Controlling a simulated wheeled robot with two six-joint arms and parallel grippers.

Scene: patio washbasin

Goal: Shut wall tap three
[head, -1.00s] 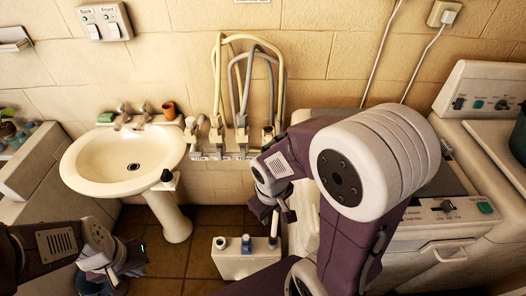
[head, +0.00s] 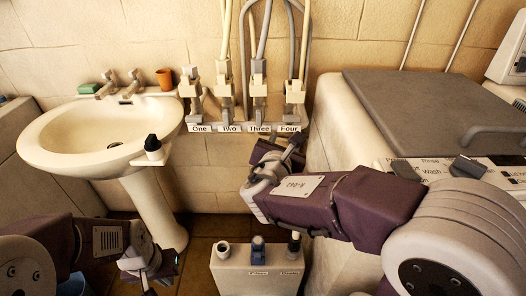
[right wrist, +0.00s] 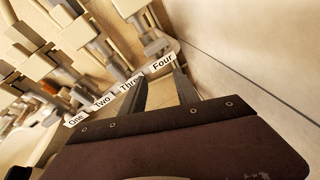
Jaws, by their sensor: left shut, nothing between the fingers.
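Wall tap three (head: 259,92) is in the row on the wall, above the label Three, with a grey hose rising from it. I cannot tell from its lever whether it is open or shut. My right gripper (head: 281,146) is just below the labels Three and Four, apart from the taps. In the right wrist view its two dark fingers (right wrist: 161,84) are spread with nothing between them, near the labels Three and Four. My left gripper (head: 148,277) is shut and empty, low at the left below the basin.
Taps one (head: 194,92), two (head: 226,92) and four (head: 293,92) stand close beside tap three. A white basin (head: 60,145) is at the left. A washing machine (head: 400,100) is at the right. A white container (head: 255,275) with several necks stands below the taps.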

